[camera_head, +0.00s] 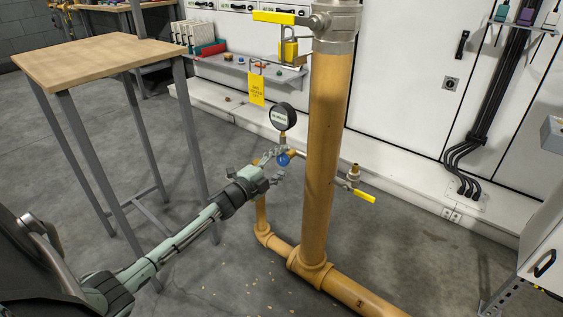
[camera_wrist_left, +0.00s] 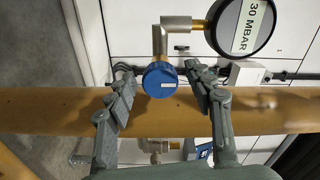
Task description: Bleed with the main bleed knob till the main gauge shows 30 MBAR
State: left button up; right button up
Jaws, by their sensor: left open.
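The main bleed knob (camera_head: 283,159) is round and blue, on a small side fitting beside the thick ochre pipe. It also shows in the left wrist view (camera_wrist_left: 160,79). The main gauge (camera_head: 282,117) is round and dark, above the knob. In the left wrist view the gauge (camera_wrist_left: 240,27) carries a white strip reading "30 MBAR"; I make out no needle. My left gripper (camera_head: 274,168) is open, with one finger on each side of the knob and a gap visible on both sides. My right gripper is not in view.
The vertical ochre pipe (camera_head: 328,150) stands close right of the gripper. A valve with a yellow lever (camera_head: 364,196) is behind it. A yellow tag (camera_head: 256,88) hangs at the grey shelf (camera_head: 240,70). A wooden-topped table (camera_head: 95,60) stands left.

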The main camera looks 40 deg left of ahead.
pick_arm(q)
jog(key=s+a, duration=0.1)
jog(key=s, duration=1.1)
jog(key=s+d+f+n+g+y+p, duration=0.1)
jog(key=s+d+f+n+g+y, duration=0.1)
jog(key=s+d+f+n+g, duration=0.25)
jog(key=s+d+f+n+g+y+p, duration=0.1)
jog(key=s+d+f+n+g+y, duration=0.15)
jog(key=s+f+n, duration=0.45)
jog(key=s+d+f+n+g+h+p, duration=0.1)
jog(key=s+d+f+g, duration=0.4)
jog(key=s, duration=0.8)
jog(key=d+n+g+h, duration=0.1)
jog(key=d+n+g, duration=0.1)
jog(key=d, duration=0.3)
jog(key=shift+d+g, duration=0.15)
jog(key=shift+g, duration=0.35)
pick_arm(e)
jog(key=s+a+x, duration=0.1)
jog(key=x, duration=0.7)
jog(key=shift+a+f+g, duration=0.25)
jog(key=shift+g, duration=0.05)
